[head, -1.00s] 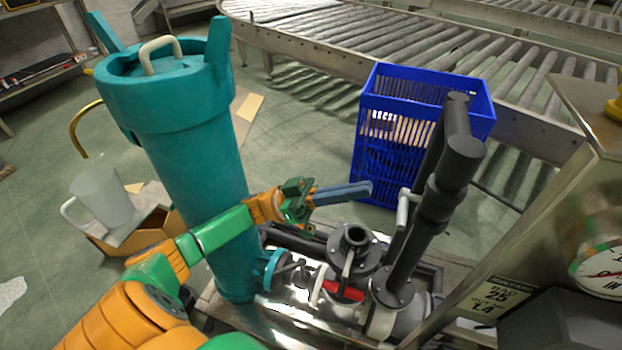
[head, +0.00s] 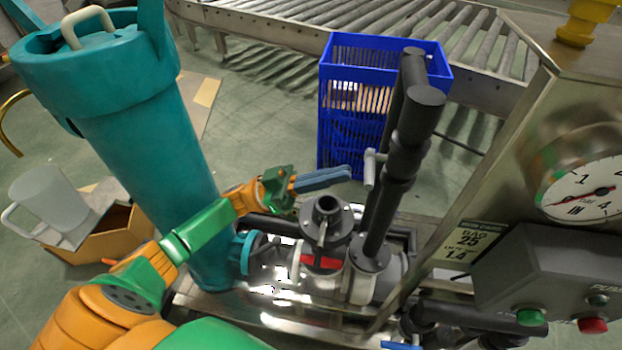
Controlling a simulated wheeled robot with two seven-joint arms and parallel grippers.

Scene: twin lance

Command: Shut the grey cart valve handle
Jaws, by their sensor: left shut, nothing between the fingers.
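The light grey valve handle (head: 370,170) sticks out from the left side of the dark grey upright pipe (head: 390,190) on the cart and stands roughly upright. My left gripper (head: 349,173) is shut and empty, its blue-grey fingers pointing right. The fingertips are just left of the handle in the head view, with a small gap in the picture; I cannot tell the distance in depth. My right gripper is not in view.
A teal cylinder (head: 140,130) stands on the cart to the left. A red lever (head: 321,262) sits low among the fittings. A blue crate (head: 345,110) stands behind the pipe. A steel panel with a gauge (head: 590,190) and control box (head: 545,275) is at right.

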